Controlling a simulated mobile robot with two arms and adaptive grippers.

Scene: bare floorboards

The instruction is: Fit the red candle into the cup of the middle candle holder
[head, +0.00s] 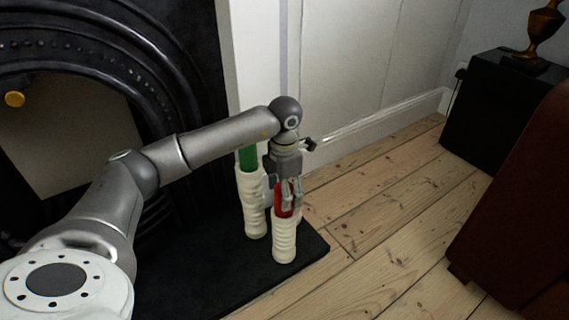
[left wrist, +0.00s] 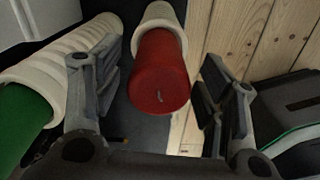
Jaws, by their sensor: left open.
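The red candle (head: 282,204) stands upright in the top of a cream ribbed candle holder (head: 285,243) near the hearth's front corner. In the left wrist view the red candle (left wrist: 159,80) shows its round top and wick, with the cream holder (left wrist: 160,14) around its far end. My left gripper (head: 289,196) points down over the candle. Its fingers are apart on either side, with a visible gap to the candle in the left wrist view. How deep the candle sits is unclear. A green candle (head: 248,158) stands in another cream holder (head: 254,206) to the left. My right gripper is out of view.
The holders stand on a dark hearth slab (head: 225,277) before a black fireplace (head: 168,110). The green candle (left wrist: 20,118) is close to the left finger in the wrist view. Bare floorboards (head: 375,255) lie right; a black cabinet (head: 490,125) and dark red furniture (head: 525,200) stand beyond.

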